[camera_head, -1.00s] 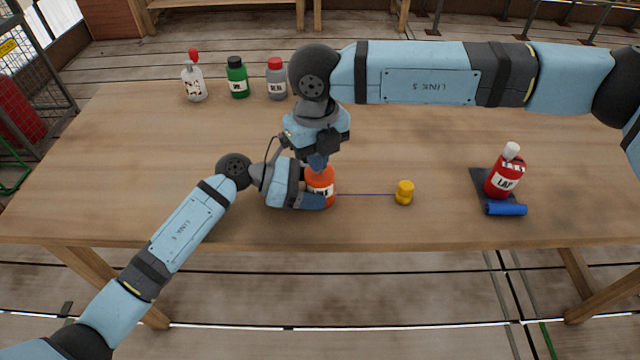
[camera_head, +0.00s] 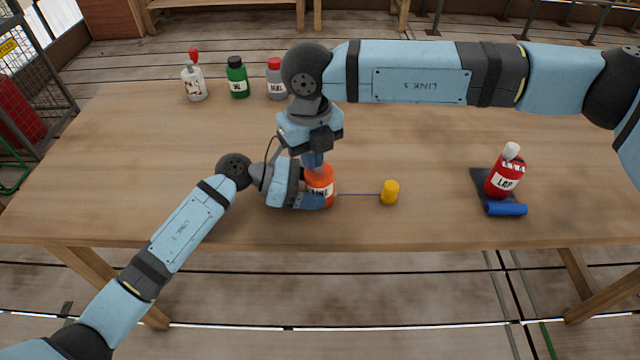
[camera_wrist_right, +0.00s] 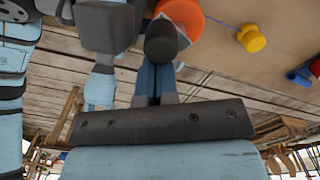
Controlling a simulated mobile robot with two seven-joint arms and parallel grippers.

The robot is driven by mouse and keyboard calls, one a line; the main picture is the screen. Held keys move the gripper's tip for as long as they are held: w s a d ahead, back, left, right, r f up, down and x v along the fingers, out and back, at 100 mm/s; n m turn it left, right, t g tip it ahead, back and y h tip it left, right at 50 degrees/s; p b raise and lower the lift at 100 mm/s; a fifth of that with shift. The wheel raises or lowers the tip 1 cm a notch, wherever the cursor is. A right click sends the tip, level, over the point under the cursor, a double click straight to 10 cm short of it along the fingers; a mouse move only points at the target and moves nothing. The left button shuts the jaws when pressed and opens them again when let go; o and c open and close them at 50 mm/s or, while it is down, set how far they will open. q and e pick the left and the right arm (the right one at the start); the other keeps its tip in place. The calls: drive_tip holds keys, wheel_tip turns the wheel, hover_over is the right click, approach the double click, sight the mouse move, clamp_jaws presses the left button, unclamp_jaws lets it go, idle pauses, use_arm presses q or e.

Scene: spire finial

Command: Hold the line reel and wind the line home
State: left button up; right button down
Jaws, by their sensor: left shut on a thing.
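The orange line reel (camera_head: 321,180) stands upright on the table with a white label; it also shows in the right wrist view (camera_wrist_right: 188,16). My left gripper (camera_head: 318,196) is shut around its side. My right gripper (camera_head: 314,160) points down at the reel's top, its fingers together; in the right wrist view a dark rounded piece hides their tips (camera_wrist_right: 158,70). Whether it touches a crank is hidden. A thin dark line (camera_head: 358,195) runs right from the reel to a yellow weight (camera_head: 390,192), also in the right wrist view (camera_wrist_right: 251,38).
A red bottle (camera_head: 505,177) with a white cap stands on a dark mat (camera_head: 478,181) at the right, beside a blue cylinder (camera_head: 506,209). A white bottle (camera_head: 194,83), green bottle (camera_head: 238,80) and grey bottle (camera_head: 276,82) stand at the back left. The table (camera_head: 430,140) between is clear.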

drive_tip(key=shift+w+a, duration=0.2)
drive_tip(key=shift+s, duration=0.25)
idle(0.3)
drive_tip(key=shift+r, duration=0.15)
wheel_tip(320, 180, up, 7)
idle(0.7)
idle(0.3)
drive_tip(key=shift+s+a+f, duration=0.1)
drive_tip(key=shift+a+f, duration=0.05)
drive_tip(key=shift+f, duration=0.9)
drive_tip(key=shift+a+f, duration=0.15)
drive_tip(key=shift+f, duration=0.85)
drive_tip(key=shift+f, duration=0.15)
idle(0.9)
